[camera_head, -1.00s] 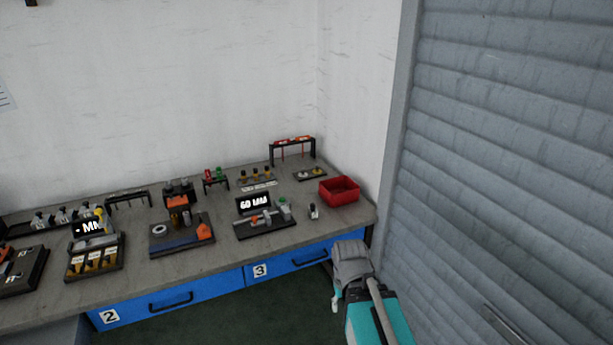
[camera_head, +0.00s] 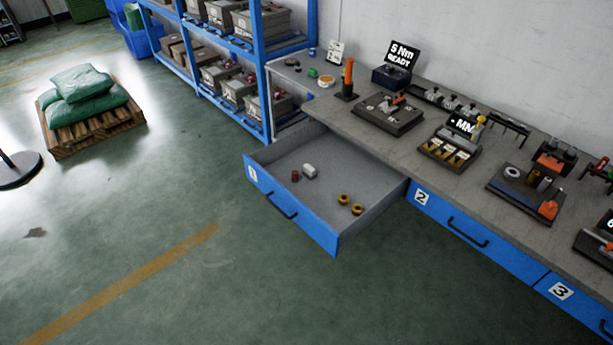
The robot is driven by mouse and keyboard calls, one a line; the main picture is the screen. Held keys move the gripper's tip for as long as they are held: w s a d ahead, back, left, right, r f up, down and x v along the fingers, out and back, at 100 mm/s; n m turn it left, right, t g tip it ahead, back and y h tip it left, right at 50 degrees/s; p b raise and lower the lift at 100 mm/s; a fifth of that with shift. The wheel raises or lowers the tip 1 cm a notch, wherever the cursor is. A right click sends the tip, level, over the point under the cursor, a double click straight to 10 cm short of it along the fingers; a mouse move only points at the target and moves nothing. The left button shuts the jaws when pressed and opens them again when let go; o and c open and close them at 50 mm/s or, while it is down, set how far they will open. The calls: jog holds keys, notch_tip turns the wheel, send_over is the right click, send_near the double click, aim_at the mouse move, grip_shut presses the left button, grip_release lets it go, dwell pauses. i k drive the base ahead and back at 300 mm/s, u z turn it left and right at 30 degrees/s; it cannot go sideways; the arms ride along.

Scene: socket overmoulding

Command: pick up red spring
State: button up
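A small dark red upright piece (camera_head: 295,176), which looks like the red spring, stands in the open drawer marked 1 (camera_head: 262,190). It is too small to make out coils. It is near the drawer's left end, close beside a white rounded piece (camera_head: 310,170). Two orange-yellow ring-like pieces (camera_head: 344,198) lie further right in the same drawer. My gripper is not in view.
The drawer juts out below the workbench (camera_head: 345,120), over clear green floor (camera_head: 200,255). Drawers 2 (camera_head: 460,225) and 3 (camera_head: 580,300) are shut. Fixtures crowd the bench top. A blue shelf rack (camera_head: 268,90) stands behind, and a pallet with green sacks (camera_head: 90,115) stands at the left.

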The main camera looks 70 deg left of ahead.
aim_at(294, 174)
jog(key=u, duration=2.55)
jog(key=k, duration=0.65)
jog(key=u, duration=0.05)
jog(key=i, duration=0.5)
jog(key=u, duration=0.25)
